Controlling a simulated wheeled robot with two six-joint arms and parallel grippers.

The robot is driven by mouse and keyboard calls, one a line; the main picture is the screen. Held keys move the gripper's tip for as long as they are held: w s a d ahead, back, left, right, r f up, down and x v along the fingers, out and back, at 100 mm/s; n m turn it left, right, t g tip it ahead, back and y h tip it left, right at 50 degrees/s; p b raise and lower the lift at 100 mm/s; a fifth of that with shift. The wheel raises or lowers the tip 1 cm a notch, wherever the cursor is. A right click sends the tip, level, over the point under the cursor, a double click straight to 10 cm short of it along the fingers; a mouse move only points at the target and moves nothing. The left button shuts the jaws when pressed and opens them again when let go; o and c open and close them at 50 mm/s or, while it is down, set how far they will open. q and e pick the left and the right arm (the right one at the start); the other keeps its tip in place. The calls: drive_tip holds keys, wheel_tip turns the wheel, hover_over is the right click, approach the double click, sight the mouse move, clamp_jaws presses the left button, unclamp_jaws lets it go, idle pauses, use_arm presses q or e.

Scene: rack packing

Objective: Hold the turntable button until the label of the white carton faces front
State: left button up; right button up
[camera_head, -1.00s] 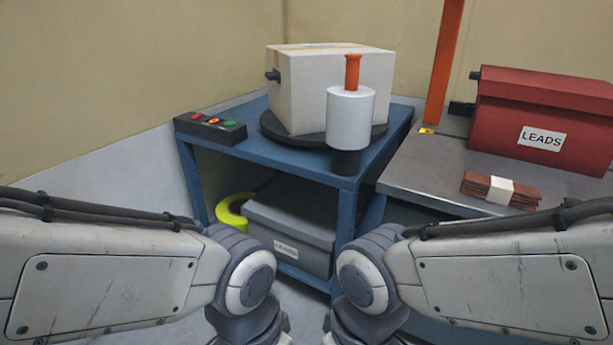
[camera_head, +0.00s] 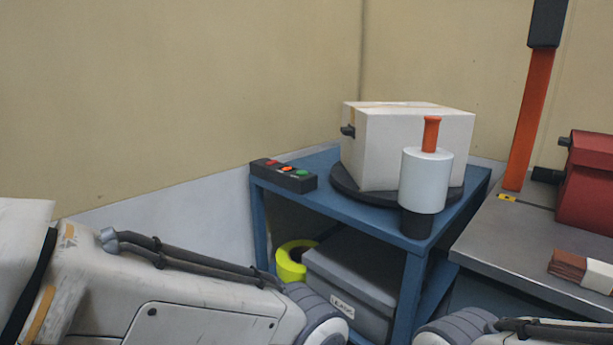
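The white carton (camera_head: 382,150) sits on the black round turntable (camera_head: 352,192) on top of a blue cart (camera_head: 330,208). It has tape along its top and a dark handle on its left end. No label shows on its visible sides. The black button box (camera_head: 300,183), with red, orange and green buttons, lies on the cart's left part, apart from the turntable. My arms show at the bottom of the view, but neither gripper is in the picture.
A white roll with an orange handle (camera_head: 425,180) stands at the cart's front corner, partly hiding the carton. A grey bin (camera_head: 350,275) and yellow tape (camera_head: 289,262) are on the lower shelf. A grey bench (camera_head: 500,240) with a red box (camera_head: 590,185) stands right.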

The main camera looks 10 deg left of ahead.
idle(0.4)
use_arm(q)
clamp_jaws()
idle(1.6)
